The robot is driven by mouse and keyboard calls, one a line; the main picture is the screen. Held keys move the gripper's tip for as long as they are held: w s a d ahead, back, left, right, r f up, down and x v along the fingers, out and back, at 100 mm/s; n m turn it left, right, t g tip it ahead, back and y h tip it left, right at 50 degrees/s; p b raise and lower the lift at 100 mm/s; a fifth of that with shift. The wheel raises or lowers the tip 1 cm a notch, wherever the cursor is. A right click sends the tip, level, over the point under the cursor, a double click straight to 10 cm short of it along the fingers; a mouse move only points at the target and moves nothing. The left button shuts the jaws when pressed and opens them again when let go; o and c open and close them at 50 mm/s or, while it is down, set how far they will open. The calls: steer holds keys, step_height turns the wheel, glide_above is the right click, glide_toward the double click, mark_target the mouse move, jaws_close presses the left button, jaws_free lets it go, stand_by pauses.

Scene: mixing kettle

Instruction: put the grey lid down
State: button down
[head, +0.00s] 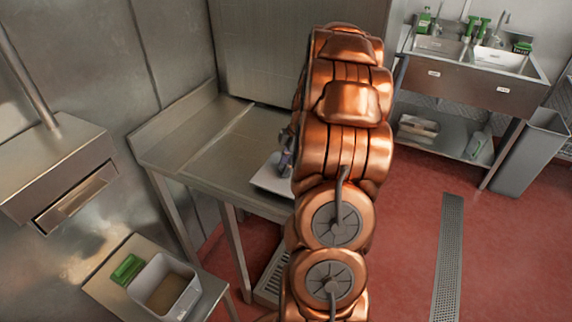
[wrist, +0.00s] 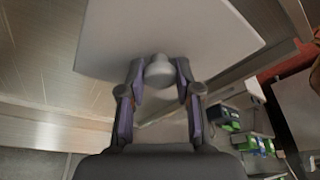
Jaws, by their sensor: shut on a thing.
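The grey lid (wrist: 190,25) is a flat, pale, square-cornered plate with a round knob (wrist: 158,67). My gripper (wrist: 159,76) is shut on that knob, with one purple-grey finger on each side. In the head view the lid (head: 268,176) shows at the steel table's right part, left of my copper arm, and my gripper (head: 287,150) is partly in view above it. My arm hides the rest of the lid. I cannot tell whether the lid touches the table or is held just above it.
The steel table (head: 200,150) has bare room left of the lid. An open tub (head: 165,288) with brown contents and a green item (head: 127,268) are on a low stand at lower left. A sink unit (head: 470,80) and grey bin (head: 530,150) stand at right.

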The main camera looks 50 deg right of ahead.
steer(key=shift+f, duration=0.5)
steer(key=shift+f, duration=0.2)
steer(key=c, duration=0.8)
jaws_free()
steer(key=shift+r, duration=0.25)
steer(key=b+v, duration=0.4)
steer(key=v, duration=0.8)
steer(key=shift+a, duration=0.15)
